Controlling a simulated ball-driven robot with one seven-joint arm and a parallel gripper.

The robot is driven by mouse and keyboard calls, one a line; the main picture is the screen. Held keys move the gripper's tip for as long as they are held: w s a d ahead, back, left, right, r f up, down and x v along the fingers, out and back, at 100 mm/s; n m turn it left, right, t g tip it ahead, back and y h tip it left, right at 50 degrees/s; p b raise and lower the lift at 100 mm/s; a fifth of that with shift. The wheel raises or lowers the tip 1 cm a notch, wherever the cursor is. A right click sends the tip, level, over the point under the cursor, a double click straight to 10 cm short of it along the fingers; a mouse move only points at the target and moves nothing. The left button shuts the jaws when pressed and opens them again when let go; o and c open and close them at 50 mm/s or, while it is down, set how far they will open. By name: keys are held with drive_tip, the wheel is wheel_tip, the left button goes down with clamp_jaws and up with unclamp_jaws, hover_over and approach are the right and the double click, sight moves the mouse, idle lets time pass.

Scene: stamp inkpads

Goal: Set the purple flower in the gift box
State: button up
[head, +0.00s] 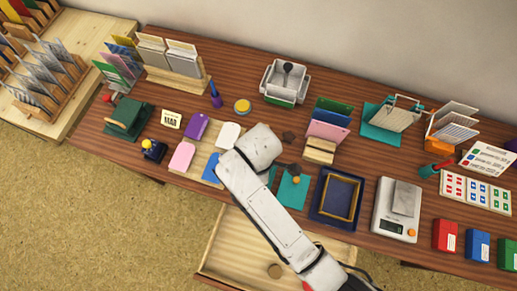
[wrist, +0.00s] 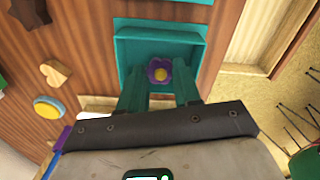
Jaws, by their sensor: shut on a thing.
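The purple flower (wrist: 154,63) with a yellow centre is between the fingertips of my gripper (wrist: 160,82) in the wrist view. My gripper is shut on it. An open teal box (wrist: 125,48), which looks like the gift box, lies just beyond the fingers. The flower appears over the box's near part; I cannot tell whether it touches the floor of the box. In the head view my arm (head: 265,195) hides the gripper, the flower and most of the box.
An open wooden drawer (head: 225,245) juts from the table front. A wooden heart (wrist: 55,72) and a yellow round piece (wrist: 48,107) lie left of the box in the wrist view. A dark blue tray (head: 321,208) and a scale (head: 397,208) stand to the right.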

drive_tip(key=shift+w+f+p, duration=0.15)
drive_tip(key=shift+f+p, duration=0.15)
drive_tip(key=shift+f, duration=1.4)
drive_tip(key=shift+f, duration=0.15)
drive_tip(key=o, duration=1)
wheel_tip(320, 180, up, 12)
drive_tip(key=shift+r, duration=0.2)
